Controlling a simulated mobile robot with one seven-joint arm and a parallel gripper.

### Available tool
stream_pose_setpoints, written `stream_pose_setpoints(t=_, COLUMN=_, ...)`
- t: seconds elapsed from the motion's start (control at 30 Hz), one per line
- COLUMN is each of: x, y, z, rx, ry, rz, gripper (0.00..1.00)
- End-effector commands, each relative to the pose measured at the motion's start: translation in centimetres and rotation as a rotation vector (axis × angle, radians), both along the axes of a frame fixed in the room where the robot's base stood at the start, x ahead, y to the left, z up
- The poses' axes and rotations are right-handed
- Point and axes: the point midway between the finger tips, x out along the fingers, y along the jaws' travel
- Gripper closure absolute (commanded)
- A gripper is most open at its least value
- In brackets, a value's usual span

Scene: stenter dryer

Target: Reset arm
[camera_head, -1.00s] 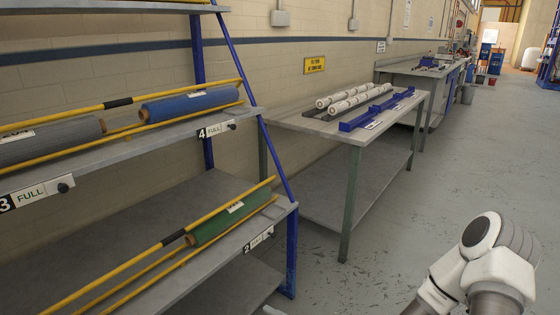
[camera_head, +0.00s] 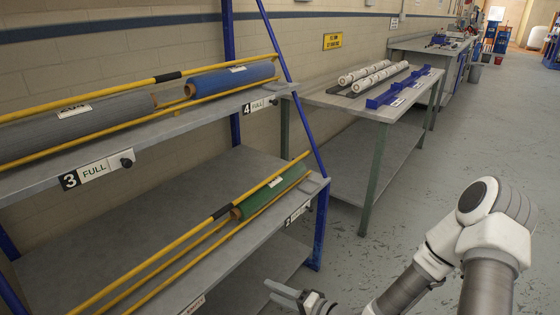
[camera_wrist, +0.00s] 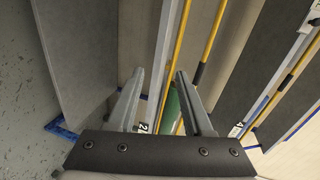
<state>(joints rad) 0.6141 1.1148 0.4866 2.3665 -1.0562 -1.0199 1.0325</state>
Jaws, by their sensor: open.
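My gripper (camera_head: 284,293) is at the bottom of the head view, in front of the lower shelf of the rack. Its fingers are apart and nothing is between them. It also shows in the wrist view (camera_wrist: 158,98), where the lower shelf's edge and part of a green roll (camera_wrist: 175,108) lie beyond the fingers. My white and grey arm reaches in from the lower right of the head view.
The blue-framed rack (camera_head: 318,225) holds a green roll (camera_head: 268,192) below, a blue roll (camera_head: 230,80) and a grey roll (camera_head: 75,128) above, with yellow bars. A table (camera_head: 400,108) with white rollers (camera_head: 372,76) stands behind. The floor (camera_head: 430,190) at right is clear.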

Motion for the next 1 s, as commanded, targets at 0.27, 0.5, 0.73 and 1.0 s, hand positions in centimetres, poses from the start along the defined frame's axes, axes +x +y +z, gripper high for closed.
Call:
stream_pose_setpoints(t=0.27, x=1.6, y=-4.3, z=4.0, rx=-0.44, ry=-0.038, rz=0.067, gripper=0.49)
stream_pose_setpoints(t=0.5, x=2.7, y=-9.5, z=10.1, rx=-0.82, ry=-0.052, rz=0.092, gripper=0.49)
stream_pose_setpoints(t=0.73, x=2.6, y=-14.0, z=18.4, rx=-1.11, ry=-0.038, rz=0.083, gripper=0.49)
stream_pose_setpoints(t=1.0, x=0.0, y=-17.4, z=29.7, rx=-1.336, ry=0.01, rz=0.051, gripper=0.49)
